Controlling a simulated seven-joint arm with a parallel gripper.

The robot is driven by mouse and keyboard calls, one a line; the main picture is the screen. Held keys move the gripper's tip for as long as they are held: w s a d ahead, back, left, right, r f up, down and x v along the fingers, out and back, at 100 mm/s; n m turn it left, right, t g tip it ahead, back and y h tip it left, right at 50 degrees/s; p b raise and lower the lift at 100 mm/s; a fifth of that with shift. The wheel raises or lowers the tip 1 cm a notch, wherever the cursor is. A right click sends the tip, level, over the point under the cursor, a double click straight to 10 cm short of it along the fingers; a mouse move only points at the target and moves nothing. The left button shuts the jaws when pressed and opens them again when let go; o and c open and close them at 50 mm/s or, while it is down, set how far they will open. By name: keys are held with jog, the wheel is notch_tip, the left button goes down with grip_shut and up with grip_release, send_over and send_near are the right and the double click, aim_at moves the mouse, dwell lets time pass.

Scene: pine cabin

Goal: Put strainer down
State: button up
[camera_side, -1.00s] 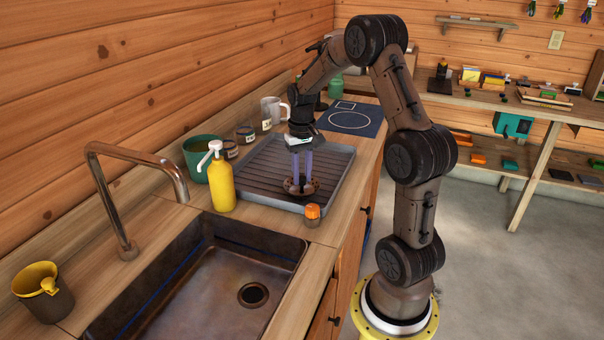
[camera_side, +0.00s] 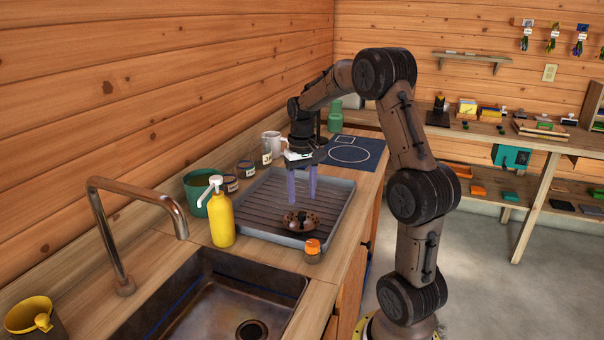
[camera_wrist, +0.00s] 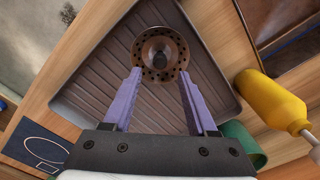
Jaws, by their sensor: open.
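The strainer (camera_side: 300,221) is a small brown round piece with holes around its rim. It lies on the grey ribbed drain tray (camera_side: 262,203), near the tray's front end. My gripper (camera_side: 302,200) is above the strainer, pointing down, with its two purple fingers apart and nothing between them.
A yellow pump bottle (camera_side: 222,218) stands at the tray's left, before a green pot (camera_side: 197,190). A small orange-capped jar (camera_side: 313,251) stands by the near right corner. The sink (camera_side: 215,300) and its faucet (camera_side: 110,225) are in front. Jars and a mug (camera_side: 272,143) line the back.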

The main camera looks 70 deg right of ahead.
aim_at(302, 213)
notch_tip(302, 213, up, 6)
jog(key=s+a+r+n+t+h, duration=0.1)
jog(key=s+a+r+n, duration=0.15)
jog(key=a, duration=0.55)
jog(key=s+a+r+n+t, duration=0.1)
jog(key=a+r+n, duration=0.15)
jog(key=a, duration=0.45)
jog(key=s+a+f+n+t+y, duration=0.1)
jog(key=s+a+f+n+t, duration=0.2)
jog(key=s+a, duration=0.7)
jog(key=shift+a+n+t, duration=0.3)
jog(key=shift+a+n, duration=0.2)
